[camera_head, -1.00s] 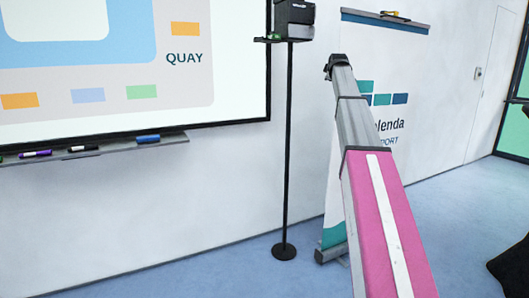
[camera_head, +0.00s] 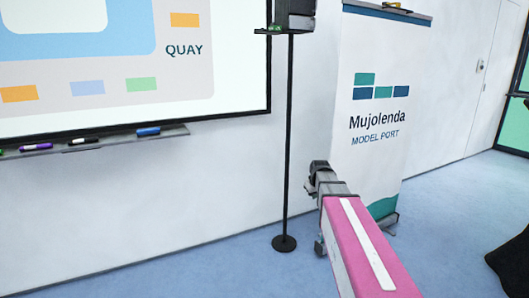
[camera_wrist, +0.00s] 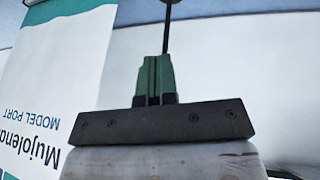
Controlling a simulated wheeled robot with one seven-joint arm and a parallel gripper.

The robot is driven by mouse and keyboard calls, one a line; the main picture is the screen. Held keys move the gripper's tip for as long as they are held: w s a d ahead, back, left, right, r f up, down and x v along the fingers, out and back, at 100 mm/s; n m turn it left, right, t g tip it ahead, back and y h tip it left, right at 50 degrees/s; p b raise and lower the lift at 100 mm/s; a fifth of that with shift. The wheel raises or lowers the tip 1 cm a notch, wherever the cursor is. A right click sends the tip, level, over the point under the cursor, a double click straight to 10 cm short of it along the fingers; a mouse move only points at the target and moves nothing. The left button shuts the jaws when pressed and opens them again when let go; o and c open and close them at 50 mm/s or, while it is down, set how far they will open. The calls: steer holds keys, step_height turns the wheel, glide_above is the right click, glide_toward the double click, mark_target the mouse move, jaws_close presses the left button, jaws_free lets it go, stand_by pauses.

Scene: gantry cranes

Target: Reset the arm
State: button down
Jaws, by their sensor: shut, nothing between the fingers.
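My gripper (camera_wrist: 154,62) shows in the wrist view with its two green fingers together and nothing between them. A dark plate at my wrist lies below the fingers. In the head view my arm, with a pink link, reaches from the lower right up toward the middle. Its far end is in front of the lower left part of the banner, and the fingers cannot be made out there.
A roll-up banner (camera_head: 378,95) stands by the wall, and also shows in the wrist view (camera_wrist: 70,70). A thin black stand (camera_head: 287,140) is left of my arm's end. A whiteboard (camera_head: 120,70) with a pen ledge (camera_head: 105,142) hangs at left.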

steer(key=s+a+f+m+g, duration=0.2)
steer(key=s+f, duration=0.5)
steer(key=s, duration=0.5)
steer(key=s+a+f+m+g, duration=0.1)
steer(key=s+f+m+g, duration=0.1)
steer(key=s+f, duration=0.6)
steer(key=s+g, duration=0.1)
steer(key=s, duration=0.4)
steer(key=shift+a, duration=0.4)
steer(key=shift+f, duration=0.1)
